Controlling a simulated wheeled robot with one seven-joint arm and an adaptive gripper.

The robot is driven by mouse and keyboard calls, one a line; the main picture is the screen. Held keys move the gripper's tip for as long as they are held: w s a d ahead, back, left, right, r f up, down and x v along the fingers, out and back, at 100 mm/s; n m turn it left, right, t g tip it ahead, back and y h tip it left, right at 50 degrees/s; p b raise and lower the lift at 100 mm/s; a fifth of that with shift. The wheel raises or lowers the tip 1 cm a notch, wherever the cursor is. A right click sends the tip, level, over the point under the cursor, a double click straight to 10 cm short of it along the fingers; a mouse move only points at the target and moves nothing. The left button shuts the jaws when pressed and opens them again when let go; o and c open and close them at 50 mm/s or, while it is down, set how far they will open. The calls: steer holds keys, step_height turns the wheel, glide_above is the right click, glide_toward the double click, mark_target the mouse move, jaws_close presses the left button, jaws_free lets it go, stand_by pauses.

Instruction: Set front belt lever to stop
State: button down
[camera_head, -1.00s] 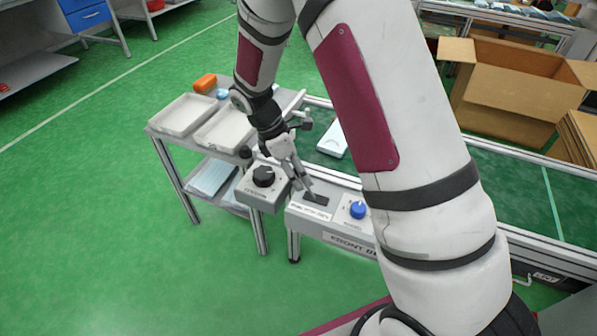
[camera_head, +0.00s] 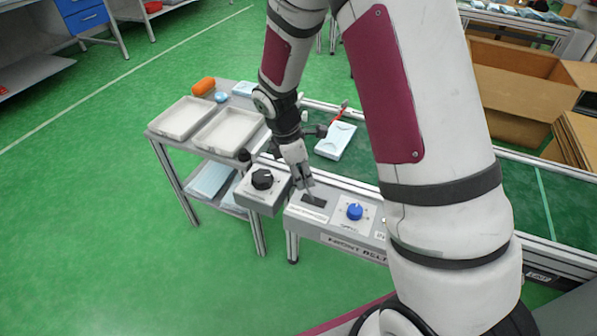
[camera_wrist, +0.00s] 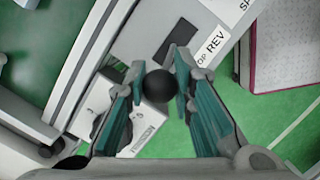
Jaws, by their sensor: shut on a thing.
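The front belt control box (camera_head: 340,244), marked FRONT BELT, stands at the near edge of the conveyor. Its top has a dark lever slot (camera_head: 314,201), also seen in the wrist view (camera_wrist: 182,35), beside a label ending in REV (camera_wrist: 216,43). My gripper (camera_head: 308,187) points down at this slot. In the wrist view my gripper (camera_wrist: 160,72) has its two fingers either side of the lever's round black knob (camera_wrist: 160,86), shut on it. In the head view my fingers hide the lever, and its exact setting cannot be told.
A blue dial (camera_head: 354,211) sits right of the slot. A separate box with a black dial (camera_head: 262,179) stands close on the left. A trolley with trays (camera_head: 180,118) is further left. A pale blue pack (camera_head: 335,141) lies on the belt. Open green floor lies in front.

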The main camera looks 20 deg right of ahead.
steer(key=shift+s+d+r+t+y+p, duration=0.3)
steer(key=shift+s+d+y+p, duration=0.15)
steer(key=shift+s+y, duration=0.05)
steer(key=shift+s+d+p, duration=0.6)
steer(key=shift+s+d, duration=0.3)
steer(key=shift+f, duration=0.1)
steer(key=c, duration=1.3)
jaws_free()
steer(key=shift+c, duration=0.2)
steer(key=shift+w, duration=0.1)
steer(key=shift+a+r, duration=0.1)
steer(key=shift+r, duration=0.3)
step_height(320, 180, up, 11)
steer(key=a, duration=0.1)
steer(key=shift+a, duration=0.4)
